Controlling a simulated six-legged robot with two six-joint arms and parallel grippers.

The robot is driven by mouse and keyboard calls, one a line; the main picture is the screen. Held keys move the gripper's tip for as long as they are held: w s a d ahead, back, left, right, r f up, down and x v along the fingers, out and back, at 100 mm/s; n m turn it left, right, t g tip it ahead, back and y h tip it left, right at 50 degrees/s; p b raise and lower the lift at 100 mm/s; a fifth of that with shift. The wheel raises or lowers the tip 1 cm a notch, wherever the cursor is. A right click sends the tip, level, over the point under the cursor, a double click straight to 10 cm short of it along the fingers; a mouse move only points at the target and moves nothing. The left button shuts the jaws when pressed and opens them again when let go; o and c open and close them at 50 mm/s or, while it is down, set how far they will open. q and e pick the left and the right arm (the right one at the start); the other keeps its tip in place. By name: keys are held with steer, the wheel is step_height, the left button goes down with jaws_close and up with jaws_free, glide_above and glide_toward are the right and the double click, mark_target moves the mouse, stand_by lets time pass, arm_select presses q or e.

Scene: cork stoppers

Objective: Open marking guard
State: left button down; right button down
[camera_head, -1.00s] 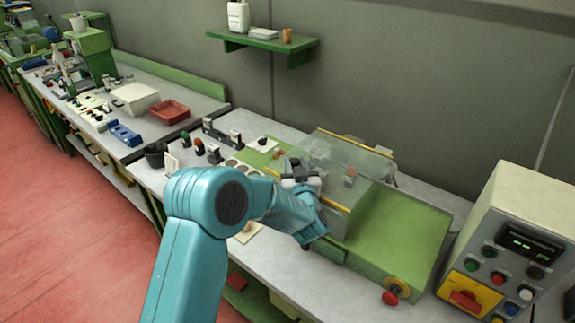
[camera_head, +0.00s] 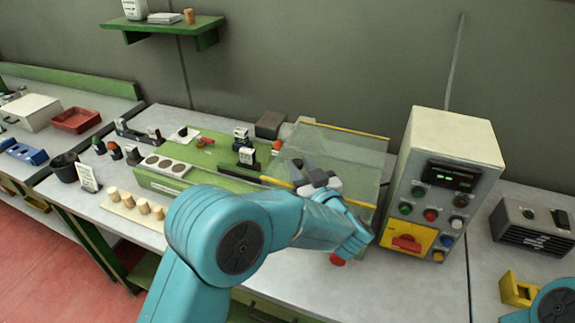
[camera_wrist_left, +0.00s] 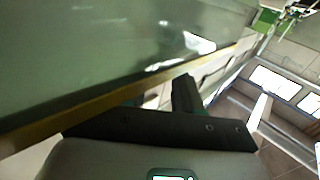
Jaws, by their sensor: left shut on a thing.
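The marking guard (camera_head: 345,150) is a clear panel with yellow edge strips, over the right part of the green machine (camera_head: 228,183). The marking unit (camera_head: 245,150) to its left stands uncovered. My left gripper (camera_head: 318,182) is shut on the guard's front edge. In the left wrist view the clear panel of the guard (camera_wrist_left: 110,45) and its yellow strip fill the upper left, with a dark finger (camera_wrist_left: 185,95) beside the strip. The exact contact is partly hidden. My right arm shows only at the bottom right corner; its gripper is out of view.
A control box (camera_head: 450,180) with several buttons stands close to the guard's right. A red knob (camera_head: 338,259) sits below my left gripper.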

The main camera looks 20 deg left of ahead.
arm_select(q)
steer(key=shift+d, duration=0.1)
steer(key=c, duration=0.8)
jaws_free()
